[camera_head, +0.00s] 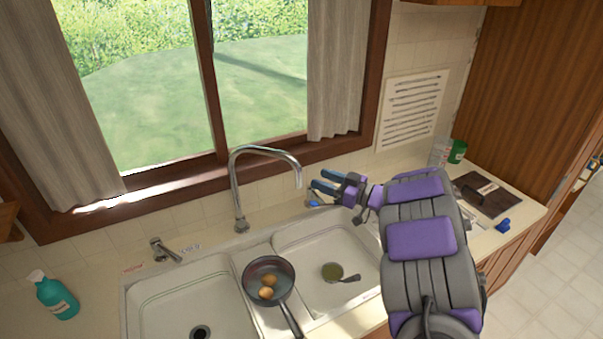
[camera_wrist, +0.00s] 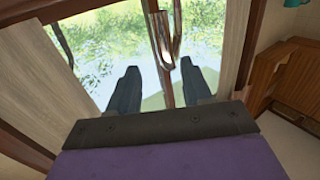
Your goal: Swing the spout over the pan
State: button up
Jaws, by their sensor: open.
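The chrome spout (camera_head: 266,151) rises behind the sink and arches to the right, its end above the right basin. In the wrist view the spout (camera_wrist: 163,40) hangs between and beyond my fingers, apart from them. The pan (camera_head: 269,279) sits on the divider between the two basins with some round brownish food in it, its handle toward the front. My gripper (camera_head: 319,193) is open and empty, to the right of the spout's end and a little lower. Its two fingers also show in the wrist view (camera_wrist: 160,88).
A lever handle (camera_head: 165,250) stands behind the left basin. A teal bottle (camera_head: 57,297) stands at far left; a dark board (camera_head: 492,195) and a green container (camera_head: 457,151) lie right. The window is behind.

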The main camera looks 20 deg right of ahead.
aim_at(301, 174)
jog(key=x, duration=0.8)
jog(key=shift+s+a+r+b, duration=0.1)
jog(key=shift+s+a+b, duration=0.2)
jog(key=shift+a, duration=0.05)
jog(key=shift+w, duration=0.3)
jog(key=shift+w+d, duration=0.2)
jog(key=shift+d, duration=0.05)
jog(key=shift+a, duration=0.4)
jog(key=c, duration=0.4)
jog(key=shift+d, duration=0.1)
grip_shut()
